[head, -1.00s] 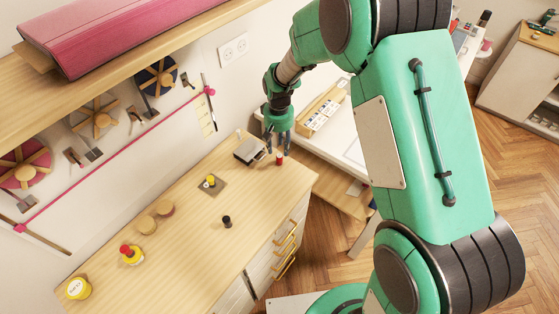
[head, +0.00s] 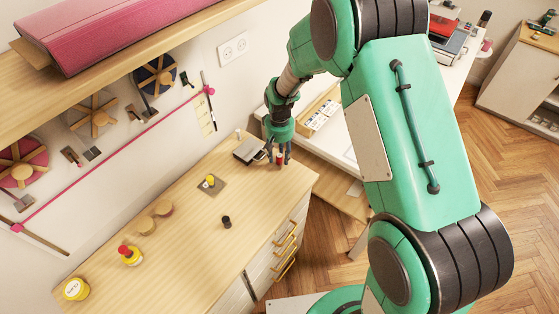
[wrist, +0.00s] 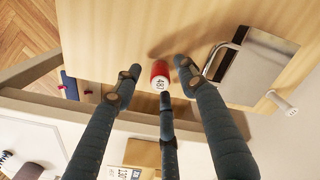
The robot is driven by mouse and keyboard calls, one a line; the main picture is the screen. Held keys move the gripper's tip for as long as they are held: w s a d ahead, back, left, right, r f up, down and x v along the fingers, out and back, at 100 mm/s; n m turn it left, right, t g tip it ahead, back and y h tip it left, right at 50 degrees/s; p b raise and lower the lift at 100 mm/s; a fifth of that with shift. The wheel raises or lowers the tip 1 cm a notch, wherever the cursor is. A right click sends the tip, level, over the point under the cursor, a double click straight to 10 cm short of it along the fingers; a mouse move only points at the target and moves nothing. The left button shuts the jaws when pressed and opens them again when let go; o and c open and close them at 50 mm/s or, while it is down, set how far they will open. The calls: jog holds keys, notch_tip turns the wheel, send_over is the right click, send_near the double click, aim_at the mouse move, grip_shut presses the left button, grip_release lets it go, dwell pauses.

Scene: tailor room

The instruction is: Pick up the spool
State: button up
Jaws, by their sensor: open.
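The red spool (wrist: 159,72) with a white, printed end lies between the spread fingers of my gripper (wrist: 158,77) in the wrist view. In the head view the red spool (head: 280,158) is at the far right end of the wooden cabinet top, partly covered by my gripper (head: 279,156). My gripper is open, with its fingers around the spool and a gap visible on both sides. I cannot tell whether the third finger touches it.
A dark metal box (head: 249,150) sits close left of my gripper. A black spool (head: 227,222), a yellow spool on a dark plate (head: 210,182) and wooden discs (head: 146,225) stand on the cabinet top (head: 185,250). A white desk (head: 335,145) adjoins its far end.

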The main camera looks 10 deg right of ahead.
jog(key=shift+f, duration=0.85)
jog(key=c, duration=0.9)
